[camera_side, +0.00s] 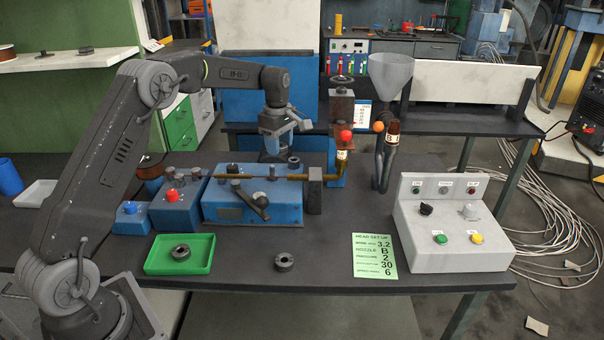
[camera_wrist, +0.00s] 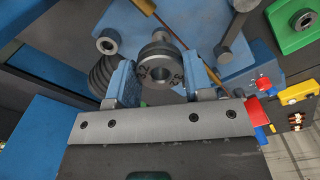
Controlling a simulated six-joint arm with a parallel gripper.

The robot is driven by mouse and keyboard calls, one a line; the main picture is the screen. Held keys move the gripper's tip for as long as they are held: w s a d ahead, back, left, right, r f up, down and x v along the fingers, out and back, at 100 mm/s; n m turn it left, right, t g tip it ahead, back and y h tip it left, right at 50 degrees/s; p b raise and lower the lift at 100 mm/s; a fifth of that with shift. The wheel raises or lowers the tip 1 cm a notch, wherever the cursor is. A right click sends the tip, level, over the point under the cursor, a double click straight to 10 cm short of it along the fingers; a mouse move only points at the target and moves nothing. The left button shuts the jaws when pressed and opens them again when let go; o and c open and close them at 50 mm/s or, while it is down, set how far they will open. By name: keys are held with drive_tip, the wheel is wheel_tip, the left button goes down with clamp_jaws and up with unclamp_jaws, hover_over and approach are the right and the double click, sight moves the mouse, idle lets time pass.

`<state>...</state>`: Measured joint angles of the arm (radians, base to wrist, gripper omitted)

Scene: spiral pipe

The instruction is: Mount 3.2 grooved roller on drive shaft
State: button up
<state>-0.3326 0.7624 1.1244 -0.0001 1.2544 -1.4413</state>
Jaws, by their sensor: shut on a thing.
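My gripper (camera_wrist: 158,78) has its two blue fingers on either side of a grey grooved roller (camera_wrist: 157,66), shut on it. Its face carries a marking that looks like 3.2, around a central hole. Behind the roller, a narrower grey cylindrical part (camera_wrist: 159,38) shows in line with it; I cannot tell whether the roller is on it. In the side view my gripper (camera_side: 280,148) is low behind the blue machine (camera_side: 225,210), and the held roller cannot be made out. The green card (camera_side: 375,257) reads 3.2, B, 2, 30, 6.
A green tray (camera_side: 207,262) holds a dark roller (camera_side: 181,252). Another roller (camera_side: 284,262) lies on the table, and a ring (camera_side: 293,162) is at the machine's top. A brass rod (camera_side: 240,177) crosses the machine. A grey control box (camera_side: 450,225) stands at right.

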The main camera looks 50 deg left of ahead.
sight(272, 167)
drive_tip(key=a, duration=0.1)
drive_tip(key=a+r, duration=0.1)
drive_tip(key=a, duration=0.1)
drive_tip(key=shift+s+a+r+n, duration=0.1)
drive_tip(key=shift+a+r+n, duration=0.1)
drive_tip(key=shift+a+n, duration=0.1)
drive_tip(key=shift+f, duration=0.15)
drive_tip(key=shift+d+f, duration=0.1)
drive_tip(key=shift+f, duration=2.7)
drive_tip(key=shift+f, duration=2.2)
drive_tip(key=o, duration=1.1)
